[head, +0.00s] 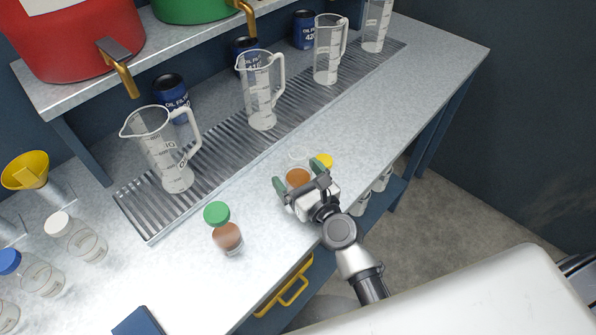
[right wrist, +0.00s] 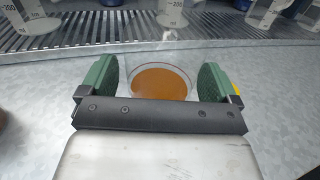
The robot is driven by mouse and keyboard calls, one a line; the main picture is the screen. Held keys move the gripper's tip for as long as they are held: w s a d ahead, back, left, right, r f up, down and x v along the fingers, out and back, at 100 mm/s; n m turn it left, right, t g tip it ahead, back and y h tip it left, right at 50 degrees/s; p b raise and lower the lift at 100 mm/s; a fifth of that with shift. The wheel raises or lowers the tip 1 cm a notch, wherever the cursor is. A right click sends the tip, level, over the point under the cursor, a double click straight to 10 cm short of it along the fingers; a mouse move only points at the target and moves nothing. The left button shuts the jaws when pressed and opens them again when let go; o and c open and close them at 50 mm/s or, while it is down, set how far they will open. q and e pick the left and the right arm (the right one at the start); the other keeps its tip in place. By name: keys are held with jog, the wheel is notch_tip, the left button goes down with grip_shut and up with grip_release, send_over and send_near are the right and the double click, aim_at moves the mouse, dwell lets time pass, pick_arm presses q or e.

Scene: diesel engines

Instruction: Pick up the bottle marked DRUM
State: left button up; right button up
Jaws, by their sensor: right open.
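My right gripper (head: 298,173) is open over the counter, its green fingers on either side of a round clear container with amber-brown liquid (head: 297,179). In the right wrist view the liquid (right wrist: 160,83) lies between the two open fingers (right wrist: 159,76), with a gap at each side. I cannot tell how low the fingers reach. A yellow cap (head: 322,160) shows just beyond the right finger. A green-capped bottle with reddish-brown liquid (head: 227,236) stands apart to the left. No DRUM marking is readable on any bottle. My left gripper is not in view.
Clear measuring jugs (head: 165,150) stand on a ribbed metal drip tray (head: 215,153) behind. White-capped (head: 82,240) and blue-capped (head: 38,275) bottles stand at the left. Red (head: 75,40) and green drums sit on the shelf. The counter right of the gripper is mostly clear.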

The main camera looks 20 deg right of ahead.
jog(key=c, duration=1.1)
jog(key=shift+r, duration=0.2)
